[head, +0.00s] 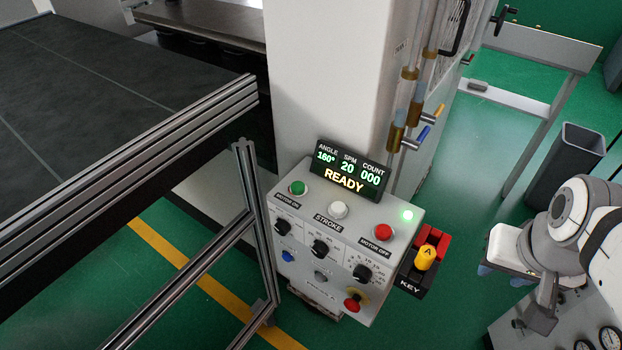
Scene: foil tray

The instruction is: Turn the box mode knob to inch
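The control box (300,205) stands at the foot of a pale machine column. Its sloping front carries three black knobs in a row: a left knob (281,226), a middle knob (320,249) and a right knob (361,274). The print around them is too small to read, so I cannot tell which is the mode knob or where it points. The display (350,170) reads READY, angle 160°, SPM 20, count 000. My gripper (502,273) is at the right, well apart from the box. Its bluish fingertips are partly hidden, and their opening is unclear.
Green, white and red buttons top the box; a red emergency button (352,302) sits low. A yellow key switch (426,258) is beside it. A metal frame (257,215) stands close left. A grey bin (566,165) and gauges (610,337) are right.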

